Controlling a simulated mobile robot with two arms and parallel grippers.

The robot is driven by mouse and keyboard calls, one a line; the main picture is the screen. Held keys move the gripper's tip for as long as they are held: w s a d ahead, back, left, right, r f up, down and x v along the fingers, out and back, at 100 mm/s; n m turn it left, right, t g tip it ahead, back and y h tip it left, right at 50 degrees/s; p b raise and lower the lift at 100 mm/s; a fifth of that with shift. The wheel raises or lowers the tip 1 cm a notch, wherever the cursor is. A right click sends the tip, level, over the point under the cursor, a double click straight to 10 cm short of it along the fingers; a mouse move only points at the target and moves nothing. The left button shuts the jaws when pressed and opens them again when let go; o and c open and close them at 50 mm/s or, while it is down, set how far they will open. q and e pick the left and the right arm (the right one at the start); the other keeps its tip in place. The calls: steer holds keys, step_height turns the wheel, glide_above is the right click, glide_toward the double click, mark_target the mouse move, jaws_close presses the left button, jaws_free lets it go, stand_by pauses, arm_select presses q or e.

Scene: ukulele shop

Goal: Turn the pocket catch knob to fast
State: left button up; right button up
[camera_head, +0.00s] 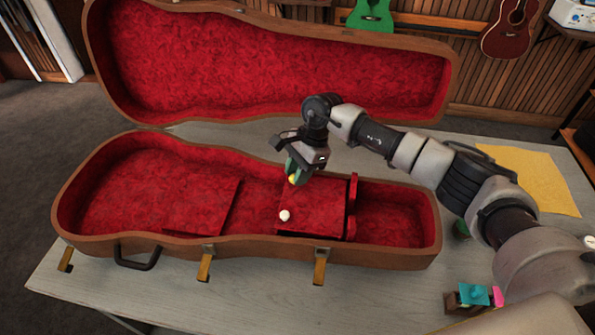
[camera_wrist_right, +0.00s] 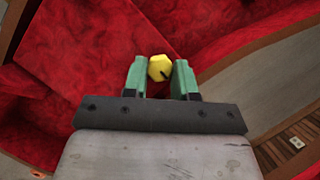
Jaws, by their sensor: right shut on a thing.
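An open ukulele case (camera_head: 340,258) with red plush lining lies on the table. Inside it is a red pocket box (camera_head: 318,215) with a lid on top. A yellow knob (camera_head: 292,180) sits at the box's far left; it also shows in the right wrist view (camera_wrist_right: 160,67) with a dark mark on its face. My right gripper (camera_head: 298,170) reaches down over the box and is shut on the yellow knob, its green fingertips (camera_wrist_right: 160,80) on either side. A white round knob (camera_head: 285,215) stands on the box's near left part. My left gripper is not in view.
The case lid (camera_head: 270,65) stands open behind. Latches (camera_head: 320,265) and a handle (camera_head: 138,258) are on the case's front. A yellow sheet (camera_head: 535,178) and a small box with coloured notes (camera_head: 474,297) lie on the table (camera_head: 200,310) at the right.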

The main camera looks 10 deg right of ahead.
steer(key=m+b, duration=0.1)
steer(key=m+t+b, duration=0.1)
steer(key=m, duration=0.1)
steer(key=shift+s+f+m+t, duration=0.1)
steer(key=shift+f+m+t, duration=0.05)
steer(key=shift+m+t, duration=0.15)
steer(key=m+t+b, duration=0.1)
steer(key=m, duration=0.1)
steer(key=m+t+b, duration=0.1)
steer(key=m+b, duration=0.1)
steer(key=m, duration=0.1)
steer(key=shift+s, duration=0.15)
steer(key=m+b, duration=0.2)
steer(key=m+t+h+b, duration=0.1)
steer(key=m+b, duration=0.1)
steer(key=m, duration=0.1)
steer(key=shift+s+a+m+t, duration=0.15)
steer(key=shift+m+t, duration=0.15)
steer(key=shift+a+m+t+h+b, duration=0.1)
steer(key=shift+m+t+h+b, duration=0.2)
steer(key=shift+m+h+b, duration=0.75)
steer(key=shift+m+y, duration=0.25)
steer(key=shift+m, duration=0.4)
steer(key=o, duration=0.9)
steer(key=shift+o, duration=0.2)
